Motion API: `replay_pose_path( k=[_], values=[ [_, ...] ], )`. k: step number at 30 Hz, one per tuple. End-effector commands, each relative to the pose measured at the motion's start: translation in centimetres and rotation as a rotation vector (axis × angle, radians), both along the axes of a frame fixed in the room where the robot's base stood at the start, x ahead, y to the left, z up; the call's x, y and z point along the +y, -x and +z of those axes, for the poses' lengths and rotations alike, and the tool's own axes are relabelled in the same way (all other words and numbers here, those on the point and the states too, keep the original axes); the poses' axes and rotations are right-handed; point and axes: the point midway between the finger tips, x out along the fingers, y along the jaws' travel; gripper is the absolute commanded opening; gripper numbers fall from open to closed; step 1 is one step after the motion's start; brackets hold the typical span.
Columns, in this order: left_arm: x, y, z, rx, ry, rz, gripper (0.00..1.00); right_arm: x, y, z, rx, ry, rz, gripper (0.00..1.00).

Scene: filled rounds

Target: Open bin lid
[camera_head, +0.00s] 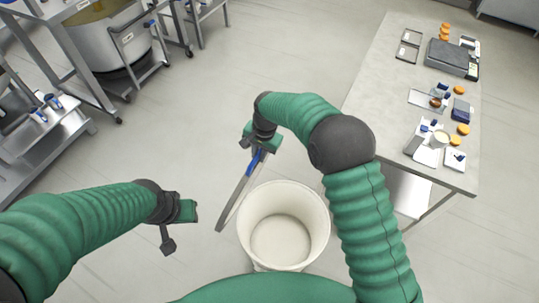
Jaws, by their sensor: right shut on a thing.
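A white round bin (318,205) stands on the floor in front of me, its top open and its empty inside and bottom in view. My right gripper (258,150) is above the bin's far left side, shut on the blue handle of the lid (240,188). The lid is a grey disc, seen almost edge-on, and hangs steeply tilted at the bin's left rim. I cannot tell whether it touches the rim. My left gripper (182,228) is open and empty, left of the bin and apart from the lid.
A table (385,95) at the right carries a dark scale (450,58), orange round items and small blue-and-white things. Metal racks (40,150) and a large steel pot (110,40) on a wheeled frame stand at the left. The floor between is clear.

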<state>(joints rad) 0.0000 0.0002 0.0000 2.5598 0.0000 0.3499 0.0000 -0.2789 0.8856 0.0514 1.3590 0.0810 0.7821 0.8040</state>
Motion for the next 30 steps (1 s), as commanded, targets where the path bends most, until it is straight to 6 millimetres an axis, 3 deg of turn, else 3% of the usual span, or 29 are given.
replay_pose_path(
  k=[16,17,21,30],
  values=[
    [0.00,0.01,0.20,0.000,0.000,0.000,0.36,1.00,0.02,-0.17,0.007,0.000,0.003,0.00],
    [0.00,0.00,0.19,0.000,0.000,0.000,0.36,1.00,0.03,-0.17,0.007,0.000,0.003,0.17],
    [0.00,0.01,0.20,0.000,0.000,0.000,0.36,0.96,0.01,-0.12,0.006,0.001,0.003,0.36],
    [0.00,0.00,0.18,0.000,0.000,0.000,0.36,0.90,0.02,0.14,0.003,0.001,0.001,0.37]
  ],
)
